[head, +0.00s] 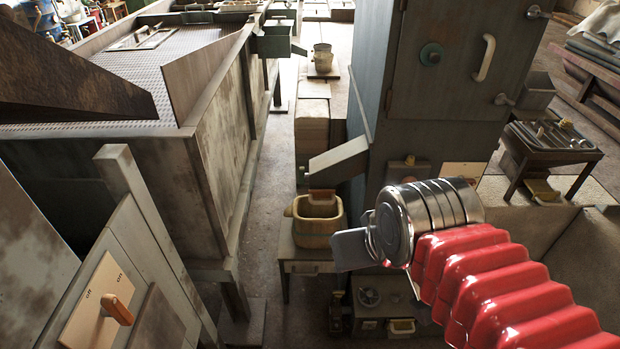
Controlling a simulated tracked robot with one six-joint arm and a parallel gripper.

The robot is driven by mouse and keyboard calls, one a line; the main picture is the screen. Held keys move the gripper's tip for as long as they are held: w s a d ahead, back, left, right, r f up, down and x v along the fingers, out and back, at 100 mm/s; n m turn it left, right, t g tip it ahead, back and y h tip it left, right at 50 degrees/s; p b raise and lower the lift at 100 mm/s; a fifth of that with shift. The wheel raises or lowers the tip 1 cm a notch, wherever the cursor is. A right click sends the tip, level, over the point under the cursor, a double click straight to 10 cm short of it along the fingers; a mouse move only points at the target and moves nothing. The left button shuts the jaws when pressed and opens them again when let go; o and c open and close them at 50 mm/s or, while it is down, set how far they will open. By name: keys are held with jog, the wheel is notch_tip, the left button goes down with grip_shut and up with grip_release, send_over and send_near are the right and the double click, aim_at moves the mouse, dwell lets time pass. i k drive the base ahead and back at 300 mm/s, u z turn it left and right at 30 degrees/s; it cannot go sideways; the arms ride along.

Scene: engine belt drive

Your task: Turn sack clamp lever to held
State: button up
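My gripper (352,249) reaches from the right on a red ribbed arm with a silver wrist. It shows as a grey plate-like end, and I cannot tell whether it is open or shut. No held thing shows. An orange-brown lever (117,309) sits on a tan plate (88,312) with small markings on a grey-green panel at lower left, well apart from my gripper. Another pale plate (462,172) on the tall cabinet is partly hidden behind my wrist.
A tall grey-green cabinet (435,95) with a chute (339,159) stands behind my gripper. A tan tub (316,232) sits on a low bench below the chute. A large sieve-topped bin (215,150) fills the left. A floor aisle (272,190) lies between them. A tool table (552,150) stands right.

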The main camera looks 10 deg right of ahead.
aim_at(304, 176)
jog(key=u, duration=0.3)
jog(key=k, duration=0.7)
jog(key=u, duration=0.55)
jog(key=k, duration=0.6)
jog(key=u, duration=0.15)
jog(key=i, duration=1.4)
jog(key=z, duration=0.75)
jog(key=i, duration=0.8)
jog(key=z, duration=0.25)
